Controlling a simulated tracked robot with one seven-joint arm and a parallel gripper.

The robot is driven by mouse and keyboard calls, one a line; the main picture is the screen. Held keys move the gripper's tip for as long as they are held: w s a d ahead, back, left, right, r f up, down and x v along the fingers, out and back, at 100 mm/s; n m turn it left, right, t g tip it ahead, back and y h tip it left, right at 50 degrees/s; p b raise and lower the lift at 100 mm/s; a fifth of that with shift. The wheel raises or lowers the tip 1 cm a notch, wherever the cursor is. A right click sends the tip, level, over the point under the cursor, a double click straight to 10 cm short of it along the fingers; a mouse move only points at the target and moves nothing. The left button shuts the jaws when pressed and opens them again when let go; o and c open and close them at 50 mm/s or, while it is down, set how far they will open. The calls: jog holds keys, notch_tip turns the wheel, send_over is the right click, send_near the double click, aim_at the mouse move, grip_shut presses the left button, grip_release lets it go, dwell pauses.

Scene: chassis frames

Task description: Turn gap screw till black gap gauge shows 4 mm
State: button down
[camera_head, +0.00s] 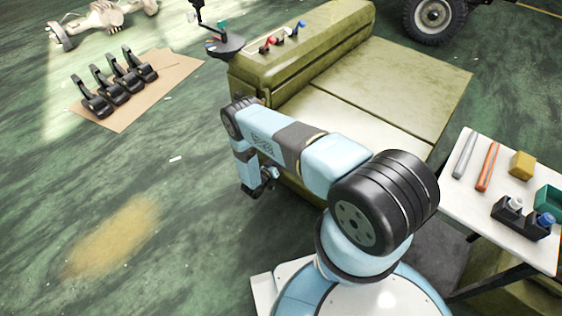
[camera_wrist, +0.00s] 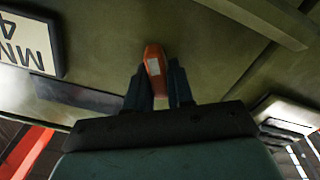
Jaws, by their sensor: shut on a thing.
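In the wrist view, the two dark fingers of my gripper (camera_wrist: 158,88) are shut on an orange-red piece (camera_wrist: 153,62) with a small pale face, in front of an olive-green panel (camera_wrist: 100,30). I cannot tell whether this piece is the gap screw or whether it is fixed to the panel. In the head view, my gripper (camera_head: 266,182) hangs low beside the left end of the olive-green vehicle body (camera_head: 330,50); what it holds is hidden there. I cannot make out a black gap gauge or a reading in either view.
A plate with upside-down lettering (camera_wrist: 28,42) is at the left of the wrist view. In the head view, a white table (camera_head: 470,205) with tools stands right, and several black pedal-like parts (camera_head: 115,82) lie on cardboard. The floor at left is mostly clear.

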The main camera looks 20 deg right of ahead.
jog(key=shift+d, duration=0.15)
jog(key=c, duration=1.3)
grip_release()
jog(key=shift+o, duration=1.1)
jog(key=shift+a, duration=0.2)
jog(key=v, duration=1.3)
jog(key=shift+s+a, duration=0.2)
jog(key=shift+a, duration=0.05)
jog(key=shift+f, duration=0.1)
